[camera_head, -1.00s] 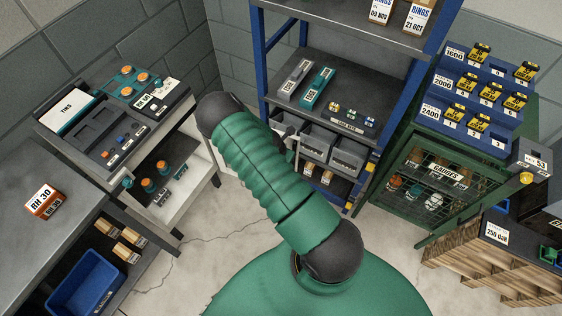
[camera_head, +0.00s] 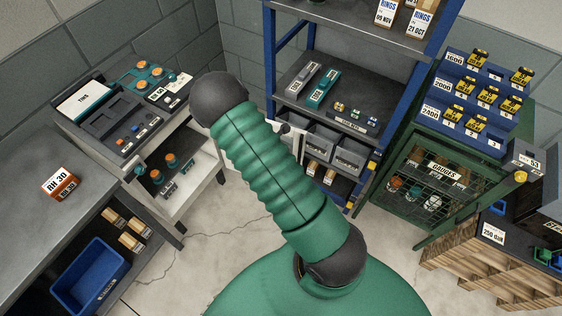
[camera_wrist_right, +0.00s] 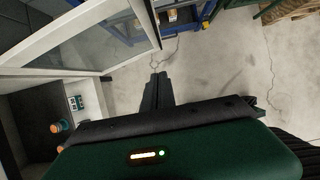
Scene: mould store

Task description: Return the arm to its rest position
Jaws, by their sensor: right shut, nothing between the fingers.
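My right arm (camera_head: 270,170), in a ribbed green sleeve with dark joints, runs from the bottom centre up and left across the head view. Its gripper is hidden behind the arm there. In the right wrist view my right gripper (camera_wrist_right: 157,82) shows as two dark fingers closed together, with nothing between them. The fingers point over bare floor, just right of a white-framed glass door (camera_wrist_right: 146,22); whether they touch it I cannot tell. My left gripper is in neither current view.
A white cabinet (camera_head: 190,190) with a tool-covered top stands left of the arm. A grey bench (camera_head: 40,230) carries an orange RH 30 box (camera_head: 61,184). A blue-framed rack (camera_head: 270,65) stands behind, a green mesh cabinet (camera_head: 405,225) right. Cracked floor (camera_wrist_right: 215,60) is clear below the gripper.

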